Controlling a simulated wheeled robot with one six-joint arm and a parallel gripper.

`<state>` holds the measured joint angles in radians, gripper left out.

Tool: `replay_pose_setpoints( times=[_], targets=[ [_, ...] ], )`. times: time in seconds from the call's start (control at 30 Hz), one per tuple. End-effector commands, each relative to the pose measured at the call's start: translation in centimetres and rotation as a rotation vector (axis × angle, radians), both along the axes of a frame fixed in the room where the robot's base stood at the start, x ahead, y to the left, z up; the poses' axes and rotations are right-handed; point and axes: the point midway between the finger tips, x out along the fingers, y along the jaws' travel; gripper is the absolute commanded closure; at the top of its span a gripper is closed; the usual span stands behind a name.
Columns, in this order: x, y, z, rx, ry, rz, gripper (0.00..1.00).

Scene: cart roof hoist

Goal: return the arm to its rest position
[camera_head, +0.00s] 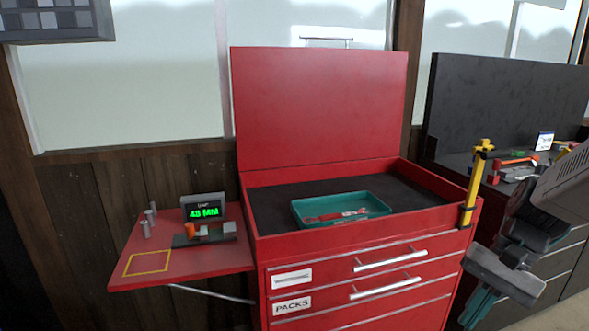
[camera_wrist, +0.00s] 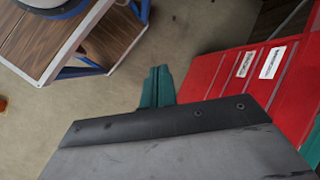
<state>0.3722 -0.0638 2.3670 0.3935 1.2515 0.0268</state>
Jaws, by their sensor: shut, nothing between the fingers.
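My arm (camera_head: 545,205) reaches in at the right side of the head view, in front of the dark workbench. My gripper (camera_head: 478,308) points downward at the lower right, beside the right side of the red tool cart (camera_head: 262,225) and apart from it. In the wrist view its teal fingers (camera_wrist: 157,86) are together with nothing between them, above the floor. The cart's drawer fronts (camera_wrist: 290,75) show to the right there. The cart's lid (camera_head: 318,105) stands raised. A teal tray (camera_head: 375,204) holding a red-handled tool lies in the top compartment.
A yellow post (camera_head: 475,180) stands at the cart's right front corner. A side shelf (camera_head: 205,260) carries a green-lit display (camera_head: 204,211) and small parts. The black workbench (camera_head: 455,160) at right holds tools. A wooden-topped table (camera_wrist: 50,40) is at upper left in the wrist view.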

Motion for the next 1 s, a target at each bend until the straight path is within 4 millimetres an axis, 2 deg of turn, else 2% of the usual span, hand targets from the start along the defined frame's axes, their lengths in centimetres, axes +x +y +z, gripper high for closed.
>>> replay_pose_setpoints(
  times=[0.03, 0.2, 0.43, 0.7, 1.0],
  targets=[
    [-1.4, 0.5, 0.9, -0.054, -0.033, 0.071, 1.00],
    [-5.7, 0.8, 3.1, -0.234, -0.133, 0.284, 1.00],
    [-9.8, 1.4, 5.7, -0.417, -0.297, 0.482, 1.00],
    [-11.2, 3.2, 8.0, -0.455, -0.450, 0.555, 1.00],
    [-11.1, 3.5, 8.1, -0.452, -0.456, 0.566, 1.00]
  ],
)
